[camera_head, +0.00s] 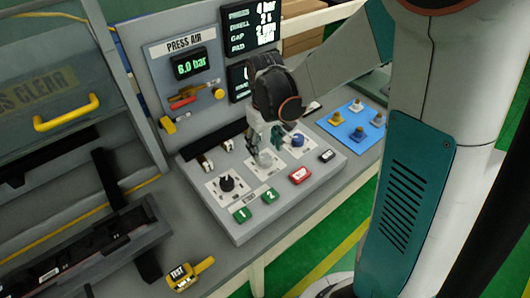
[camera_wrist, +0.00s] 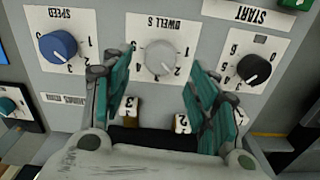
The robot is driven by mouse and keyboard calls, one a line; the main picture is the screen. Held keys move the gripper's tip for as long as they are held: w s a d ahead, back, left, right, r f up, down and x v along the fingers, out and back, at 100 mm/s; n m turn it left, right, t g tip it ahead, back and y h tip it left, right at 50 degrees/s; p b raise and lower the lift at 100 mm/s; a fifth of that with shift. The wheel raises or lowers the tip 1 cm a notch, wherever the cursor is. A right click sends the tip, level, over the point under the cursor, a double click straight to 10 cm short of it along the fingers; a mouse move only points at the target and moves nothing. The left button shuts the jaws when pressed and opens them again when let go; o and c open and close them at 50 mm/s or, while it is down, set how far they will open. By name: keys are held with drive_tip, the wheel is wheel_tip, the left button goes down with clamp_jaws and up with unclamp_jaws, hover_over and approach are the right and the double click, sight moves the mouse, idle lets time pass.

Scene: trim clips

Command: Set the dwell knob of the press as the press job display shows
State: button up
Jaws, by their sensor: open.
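The dwell knob (camera_wrist: 160,57) is light grey and round, on a white plate lettered "DWELL S" with numbers around it. Its pointer mark is faint, and I cannot tell its setting. My gripper (camera_wrist: 157,68) is open, one teal finger on each side of the knob, with gaps between; I cannot tell the height. In the head view my gripper (camera_head: 264,142) is over the grey dwell knob (camera_head: 264,159) on the sloped panel. The press job display (camera_head: 251,27) is black with white text; its dwell line seems to read 2 s, but it is small.
A blue speed knob (camera_wrist: 58,46) and a black knob (camera_wrist: 253,68) flank the dwell knob. Green buttons (camera_head: 269,196) and a red switch (camera_head: 300,175) sit along the panel's front. A blue mat (camera_head: 350,133) with small pieces lies to the right. A yellow "TEST" tool (camera_head: 190,274) lies in front.

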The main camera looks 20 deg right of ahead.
sight(266, 159)
wheel_tip(266, 159, up, 8)
drive_tip(key=shift+f, duration=0.15)
idle(0.4)
drive_tip(key=s+r+m+t+b, duration=0.1)
drive_tip(key=s+r+t, duration=0.1)
drive_tip(key=s, duration=0.5)
drive_tip(key=s+r+m+t+b, duration=0.1)
drive_tip(key=s+r+t, duration=0.1)
drive_tip(key=s+t, duration=0.3)
drive_tip(key=shift+s+r, duration=0.25)
drive_tip(key=shift+s, duration=1.3)
